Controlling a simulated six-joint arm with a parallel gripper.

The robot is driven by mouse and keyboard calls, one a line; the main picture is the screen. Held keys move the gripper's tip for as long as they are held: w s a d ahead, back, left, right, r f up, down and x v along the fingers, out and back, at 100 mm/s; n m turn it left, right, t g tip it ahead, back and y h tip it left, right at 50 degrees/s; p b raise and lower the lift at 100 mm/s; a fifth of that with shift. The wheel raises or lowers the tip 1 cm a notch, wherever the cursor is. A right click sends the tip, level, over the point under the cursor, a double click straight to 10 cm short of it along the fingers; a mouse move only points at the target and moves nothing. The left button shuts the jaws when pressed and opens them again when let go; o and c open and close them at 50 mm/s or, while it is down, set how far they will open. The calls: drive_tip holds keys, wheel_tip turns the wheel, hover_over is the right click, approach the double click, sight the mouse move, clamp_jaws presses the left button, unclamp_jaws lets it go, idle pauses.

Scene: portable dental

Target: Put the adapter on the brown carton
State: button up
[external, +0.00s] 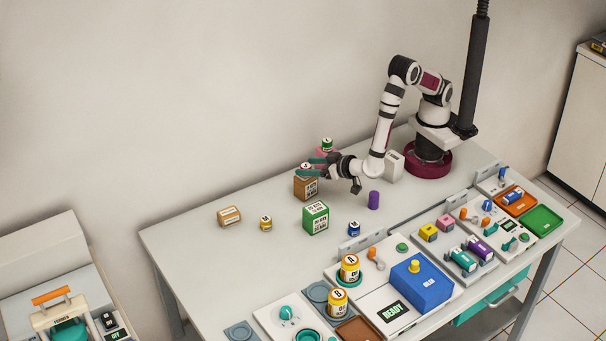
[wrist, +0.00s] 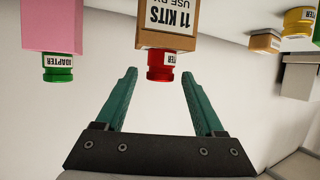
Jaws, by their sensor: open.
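The brown carton (external: 305,188) stands upright near the back of the table, and a red adapter (wrist: 165,70) with a white label sits on its top. The wrist view is upside down, so the carton (wrist: 168,36) appears above the adapter there. My gripper (wrist: 159,72) is open, its teal fingertips on either side of the red adapter with gaps visible. In the external view my gripper (external: 308,168) is level with the carton's top. A green adapter (wrist: 57,68) sits on a pink carton (wrist: 52,24) behind; it also shows in the external view (external: 327,144).
A green carton (external: 315,218) stands in front of the brown one. A tan carton (external: 229,216) and yellow adapter (external: 266,223) are to the left. A blue adapter (external: 354,228) and purple cylinder (external: 374,200) are to the right. Trays and devices fill the front; the table's left is clear.

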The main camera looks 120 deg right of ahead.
drive_tip(key=shift+a+r, duration=0.15)
drive_tip(key=shift+r, duration=0.05)
drive_tip(key=v, duration=1.1)
drive_tip(key=s+d+r+n+g+y, duration=0.1)
drive_tip(key=s+d+r+g+y, duration=0.25)
drive_tip(key=s, duration=0.45)
drive_tip(key=s+d+r+n+g+y, duration=0.1)
drive_tip(key=s+d+r+g+y, duration=0.2)
drive_tip(key=s, duration=0.5)
drive_tip(key=s+a+r+n+t+y, duration=0.1)
drive_tip(key=s+a+n+y, duration=0.5)
drive_tip(key=s+a+y, duration=0.1)
drive_tip(key=s+a, duration=0.1)
drive_tip(key=s, duration=0.1)
drive_tip(key=shift+s+a+r+y, duration=0.2)
drive_tip(key=shift+s+r+y, duration=0.15)
drive_tip(key=shift+s+r, duration=0.05)
